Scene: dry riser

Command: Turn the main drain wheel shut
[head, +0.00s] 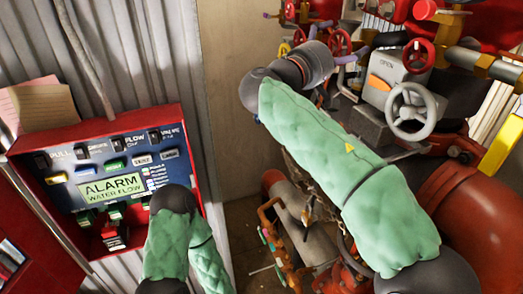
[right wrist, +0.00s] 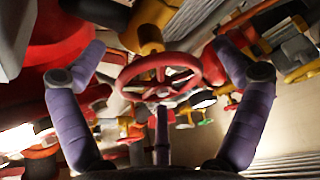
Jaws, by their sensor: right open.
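A red spoked handwheel (right wrist: 160,62) stands in the middle of the right wrist view, in front of a yellow fitting. No label on it can be read. My right gripper (right wrist: 162,50) is open, with one purple finger on each side of the wheel and visible gaps to the rim. In the head view a red handwheel (head: 340,36) shows just beyond my right wrist, by the purple fingers of my right gripper (head: 334,45). My left arm shows at the bottom of the head view, but its gripper does not.
A grey handwheel (head: 411,110) on a grey box marked OPEN and another red wheel (head: 418,55) stand to the right. A red alarm panel (head: 110,187) reading ALARM WATER FLOW is on the left wall. Large red pipes (head: 480,215) fill the lower right.

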